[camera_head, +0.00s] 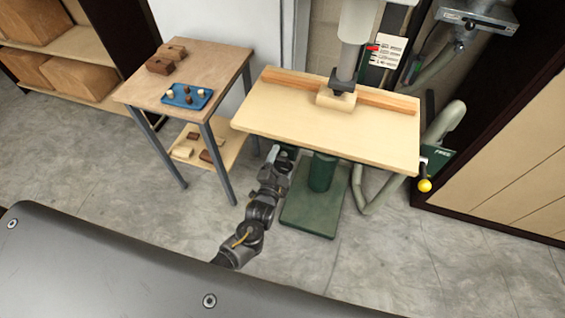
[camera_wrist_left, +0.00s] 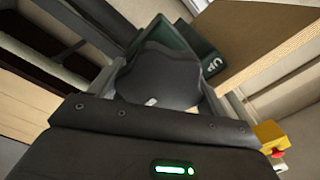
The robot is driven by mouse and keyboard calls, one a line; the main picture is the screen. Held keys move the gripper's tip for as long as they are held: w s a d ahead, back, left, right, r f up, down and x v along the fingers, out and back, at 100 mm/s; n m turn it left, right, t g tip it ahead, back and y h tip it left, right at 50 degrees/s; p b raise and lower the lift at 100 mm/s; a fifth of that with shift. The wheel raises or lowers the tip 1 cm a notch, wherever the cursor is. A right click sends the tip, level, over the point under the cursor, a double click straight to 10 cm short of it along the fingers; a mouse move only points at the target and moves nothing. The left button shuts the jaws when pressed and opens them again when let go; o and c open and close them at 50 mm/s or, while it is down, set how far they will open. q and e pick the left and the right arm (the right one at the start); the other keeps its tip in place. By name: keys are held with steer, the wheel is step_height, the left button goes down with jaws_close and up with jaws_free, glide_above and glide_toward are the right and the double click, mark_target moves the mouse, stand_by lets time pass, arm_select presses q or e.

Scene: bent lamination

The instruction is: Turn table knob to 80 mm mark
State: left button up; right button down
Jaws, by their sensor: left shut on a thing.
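The table knob (camera_wrist_left: 160,78) is a dark lobed knob with a short white mark, seen close up in the left wrist view. It sits between the two fingers of my left gripper (camera_wrist_left: 157,88), which is shut on it. A dark green plate (camera_wrist_left: 207,62) with the letters "UP" is behind the knob. In the head view my left gripper (camera_head: 276,156) is under the front edge of the pale wooden machine table (camera_head: 300,128); the knob there is mostly hidden by the gripper and the table. No millimetre scale is readable. My right gripper is not in view.
A wood block (camera_head: 337,97) and fence (camera_head: 385,98) lie on the machine table. A yellow ball handle (camera_head: 425,186) hangs at its right, near a green "FREE" label (camera_head: 437,160). A side table (camera_head: 130,93) with a blue tray (camera_head: 180,104) stands left. The floor in front is clear.

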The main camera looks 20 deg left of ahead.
arm_select(q)
steer(key=n, duration=0.1)
steer(key=f+n, duration=0.1)
steer(key=n, duration=0.2)
steer(key=shift+s+d+f, duration=0.1)
steer(key=shift+s+f, duration=0.1)
steer(key=shift+s, duration=0.1)
steer(key=shift+r+n+b, duration=0.1)
steer(key=shift+n+b, duration=0.25)
steer(key=shift+n, duration=1.35)
steer(key=o, duration=0.7)
steer(key=shift+d+h, duration=0.1)
steer(key=shift+h, duration=0.2)
steer(key=shift+o, duration=1.2)
steer(key=shift+w+r, duration=0.1)
steer(key=shift+w, duration=0.05)
steer(key=shift+r, duration=0.15)
